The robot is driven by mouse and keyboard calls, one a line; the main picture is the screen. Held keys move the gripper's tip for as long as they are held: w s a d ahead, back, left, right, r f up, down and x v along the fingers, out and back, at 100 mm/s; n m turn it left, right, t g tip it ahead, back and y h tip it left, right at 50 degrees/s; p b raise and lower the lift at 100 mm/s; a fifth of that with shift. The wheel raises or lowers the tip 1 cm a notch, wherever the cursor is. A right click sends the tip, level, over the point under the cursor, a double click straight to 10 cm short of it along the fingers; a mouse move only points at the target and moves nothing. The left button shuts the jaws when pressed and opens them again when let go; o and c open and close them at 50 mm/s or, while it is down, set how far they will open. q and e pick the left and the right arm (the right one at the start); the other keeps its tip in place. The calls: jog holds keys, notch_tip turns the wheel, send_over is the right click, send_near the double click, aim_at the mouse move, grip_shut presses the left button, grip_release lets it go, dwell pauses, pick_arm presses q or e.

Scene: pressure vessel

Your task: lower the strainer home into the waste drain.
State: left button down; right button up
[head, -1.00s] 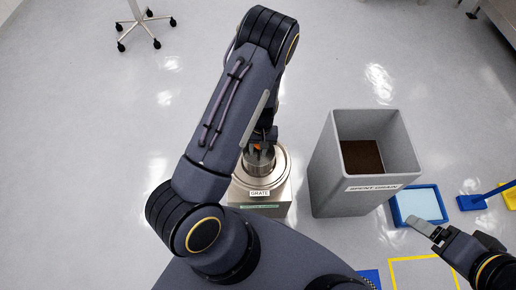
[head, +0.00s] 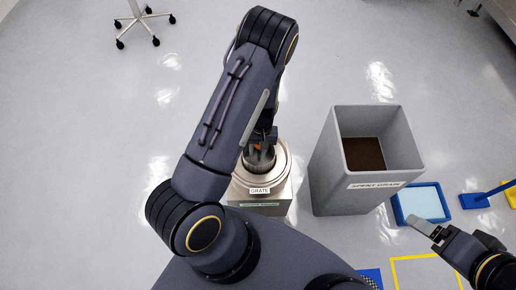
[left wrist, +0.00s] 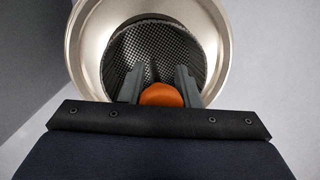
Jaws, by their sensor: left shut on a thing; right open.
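The strainer is a round dark-mesh basket (left wrist: 150,45) with an orange knob (left wrist: 161,95). My left gripper (left wrist: 160,82) is shut on the knob. In the head view the strainer (head: 259,162) is upright below my left gripper (head: 262,138), over the steel waste drain (head: 282,168). In the left wrist view the drain's wide metal rim (left wrist: 218,40) surrounds the mesh, which looks slightly off centre. I cannot tell whether the strainer is seated. My right gripper (head: 418,223) is open and empty at the lower right, away from the drain.
The drain tops a metal stand labelled GRATE (head: 260,190). Close to its right stands a tall grey SPENT GRAIN bin (head: 335,175) with brown contents. A blue tray (head: 398,207) lies near my right gripper. The floor left of the stand is clear.

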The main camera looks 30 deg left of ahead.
aim_at(258, 161)
pick_arm(q)
jog(key=shift+f+b, duration=3.3)
jog(key=shift+f, duration=0.95)
jog(key=c, duration=1)
grip_release()
jog(key=shift+r, duration=0.1)
jog(key=shift+r, duration=0.1)
jog(key=r+p, duration=0.1)
jog(key=r, duration=0.2)
jog(key=w+r+p, duration=0.1)
jog(key=r, duration=0.2)
jog(key=shift+w+r, duration=0.1)
jog(key=shift+w, duration=0.05)
jog(key=shift+w+r+p, duration=0.15)
jog(key=shift+r+p, duration=0.15)
jog(key=shift+r, duration=0.3)
